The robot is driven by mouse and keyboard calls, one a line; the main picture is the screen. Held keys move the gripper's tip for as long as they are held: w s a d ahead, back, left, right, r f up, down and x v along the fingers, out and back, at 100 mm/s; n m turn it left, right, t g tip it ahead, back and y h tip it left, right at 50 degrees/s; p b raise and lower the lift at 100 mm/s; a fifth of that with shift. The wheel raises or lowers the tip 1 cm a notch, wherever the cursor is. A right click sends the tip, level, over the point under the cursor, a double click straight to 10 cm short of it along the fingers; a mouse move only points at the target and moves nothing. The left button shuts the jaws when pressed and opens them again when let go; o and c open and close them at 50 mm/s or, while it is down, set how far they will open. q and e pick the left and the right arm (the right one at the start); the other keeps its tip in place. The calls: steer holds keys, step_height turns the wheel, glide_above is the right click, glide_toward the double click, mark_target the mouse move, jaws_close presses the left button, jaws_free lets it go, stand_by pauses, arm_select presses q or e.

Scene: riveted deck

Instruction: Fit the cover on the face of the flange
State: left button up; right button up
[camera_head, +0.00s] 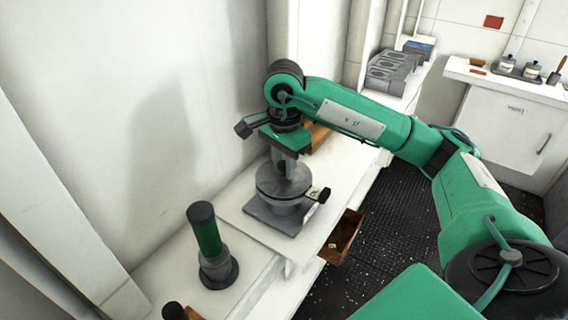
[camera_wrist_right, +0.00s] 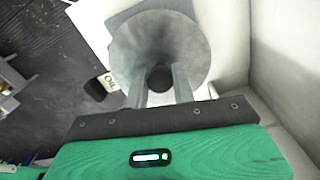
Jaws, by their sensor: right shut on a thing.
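The cover appears to be the grey round disc (camera_head: 284,183) in the head view. It lies level over a grey round body (camera_head: 287,207), apparently the flange, on a square grey base (camera_head: 262,217). In the right wrist view the cover (camera_wrist_right: 190,45) shows as a wide grey disc with a dark round knob (camera_wrist_right: 159,78) at its middle. My right gripper (camera_head: 285,173) points down from above, shut on the cover's knob. The cover hides the flange face, and I cannot tell whether a gap is left between them. My left gripper is out of view.
A small black object (camera_head: 320,194) stands right beside the flange. A green cylinder (camera_head: 206,236) on a dark grey foot stands at the near left of the white bench (camera_head: 236,205). An open brown drawer (camera_head: 343,236) juts out below. Grey blocks (camera_head: 390,68) lie farther back.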

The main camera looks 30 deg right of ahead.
steer(key=shift+f+b, duration=0.2)
steer(key=shift+b, duration=0.25)
stand_by(0.3)
steer(key=o, duration=1.1)
step_height(320, 180, up, 14)
stand_by(0.5)
steer(key=shift+f, duration=0.1)
stand_by(0.4)
